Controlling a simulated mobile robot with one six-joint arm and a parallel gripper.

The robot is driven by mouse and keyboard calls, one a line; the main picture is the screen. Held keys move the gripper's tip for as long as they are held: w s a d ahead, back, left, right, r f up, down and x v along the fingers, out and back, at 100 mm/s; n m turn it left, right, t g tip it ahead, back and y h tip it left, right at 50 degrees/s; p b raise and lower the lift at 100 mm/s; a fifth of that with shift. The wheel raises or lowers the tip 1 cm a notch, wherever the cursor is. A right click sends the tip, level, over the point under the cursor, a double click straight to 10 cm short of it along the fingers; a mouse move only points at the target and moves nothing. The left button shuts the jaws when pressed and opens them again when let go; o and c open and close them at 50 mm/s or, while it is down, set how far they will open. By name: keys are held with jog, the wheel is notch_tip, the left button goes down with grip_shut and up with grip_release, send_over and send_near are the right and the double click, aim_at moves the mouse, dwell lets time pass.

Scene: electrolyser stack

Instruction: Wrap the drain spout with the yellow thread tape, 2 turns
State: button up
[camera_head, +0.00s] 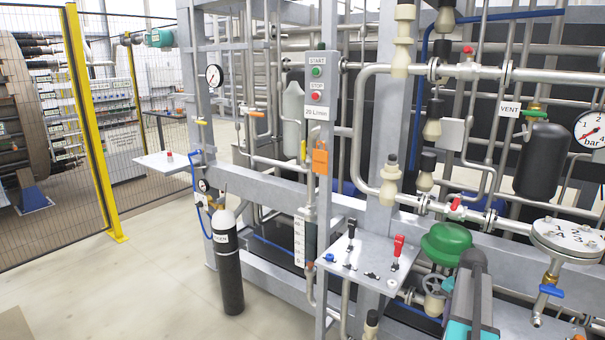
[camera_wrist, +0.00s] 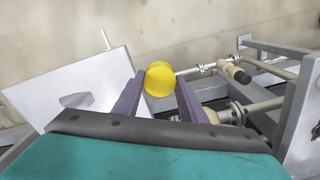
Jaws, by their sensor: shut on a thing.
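The yellow thread tape (camera_wrist: 159,79) shows as a round roll in the wrist view. It sits between the purple fingertips of my gripper (camera_wrist: 161,84), which is shut on it. In the head view my arm fills the lower right; the gripper and the tape cannot be made out there. What looks like the drain spout (camera_head: 537,320) points down below a blue-handled valve (camera_head: 551,290), right of my arm. I cannot identify the spout surely in the wrist view. No tape can be made out on it in the head view.
A round metal vessel lid (camera_head: 568,237) is above the blue-handled valve. A green dome (camera_head: 446,243) stands just behind my arm. In the wrist view, pipes (camera_wrist: 195,70) run right of the tape; a pale plate (camera_wrist: 85,90) is left.

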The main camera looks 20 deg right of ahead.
jog(key=w+a+r+n, duration=0.3)
jog(key=w+a, duration=0.6)
jog(key=a, duration=0.4)
jog(key=w+a+r+n, duration=0.2)
jog(key=w+a+r, duration=0.2)
jog(key=w+a, duration=0.75)
jog(key=s+a+r+n, duration=0.1)
jog(key=a+r+n, duration=0.1)
jog(key=a, duration=1.1)
jog(key=s+a+r+n, duration=0.2)
jog(key=a+r+n, duration=0.1)
jog(key=a, duration=1.1)
jog(key=shift+s+a+r, duration=0.15)
jog(key=shift+a+r, duration=0.15)
jog(key=shift+r, duration=0.4)
jog(key=s+f+n, duration=0.5)
jog(key=s+f, duration=0.1)
jog(key=f, duration=0.6)
jog(key=shift+s+f+n, duration=0.25)
jog(key=shift+s+n, duration=0.05)
jog(key=shift+n, duration=0.1)
jog(key=shift+d, duration=0.1)
